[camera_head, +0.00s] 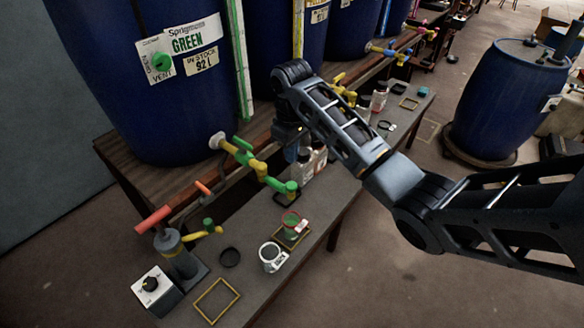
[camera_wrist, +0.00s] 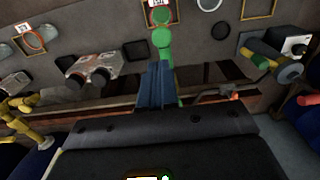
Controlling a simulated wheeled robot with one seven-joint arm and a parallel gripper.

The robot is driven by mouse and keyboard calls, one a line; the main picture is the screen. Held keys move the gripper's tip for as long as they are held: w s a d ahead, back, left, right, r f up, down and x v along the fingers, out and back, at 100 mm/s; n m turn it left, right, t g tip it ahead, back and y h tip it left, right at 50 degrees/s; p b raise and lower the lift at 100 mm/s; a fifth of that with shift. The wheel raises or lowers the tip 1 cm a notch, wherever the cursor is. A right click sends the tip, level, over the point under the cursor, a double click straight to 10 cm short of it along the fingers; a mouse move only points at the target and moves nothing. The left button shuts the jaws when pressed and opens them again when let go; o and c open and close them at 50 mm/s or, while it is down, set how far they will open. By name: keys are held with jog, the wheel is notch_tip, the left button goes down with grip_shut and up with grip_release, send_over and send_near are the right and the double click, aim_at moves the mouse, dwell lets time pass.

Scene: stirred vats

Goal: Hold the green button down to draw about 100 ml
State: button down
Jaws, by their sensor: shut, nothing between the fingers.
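The green vat's tap runs out from the blue vat (camera_head: 130,100) in green and yellow pieces (camera_head: 258,167). My gripper (camera_head: 293,152) is partly hidden under my wrist, behind the tap head. In the wrist view my blue fingers (camera_wrist: 157,72) are shut together and empty, in front of the green tap (camera_wrist: 162,40). I cannot tell whether they touch it.
Left are an orange-handled pump (camera_head: 178,255) and a white knob box (camera_head: 153,290).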

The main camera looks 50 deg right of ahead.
jog(key=shift+r, duration=1.55)
dwell(0.4)
